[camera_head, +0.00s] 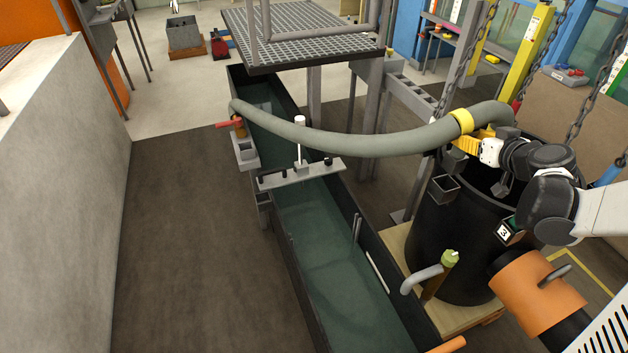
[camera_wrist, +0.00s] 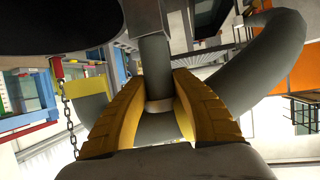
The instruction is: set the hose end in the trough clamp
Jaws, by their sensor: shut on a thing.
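A thick grey hose (camera_head: 370,143) arches from the trough's far left side to the black barrel on the right, with a yellow band (camera_head: 461,121) near its right bend. My gripper (camera_head: 470,147) is beside that bend over the barrel's rim. In the wrist view its yellow fingers (camera_wrist: 160,103) are shut on a pale, narrow piece at a grey square post. The hose (camera_wrist: 275,65) curves behind them; its exact end is hard to make out. A grey crossbar (camera_head: 320,170) with a white post and dark knobs spans the trough (camera_head: 385,268), possibly the clamp.
The black barrel (camera_head: 460,240) stands on a pallet (camera_head: 470,318) right of the trough, with chains hanging above it. A grated platform (camera_head: 300,35) overhangs the trough's far end. A short stub with a grey elbow (camera_head: 425,277) is near the right wall. The floor left of the trough is clear.

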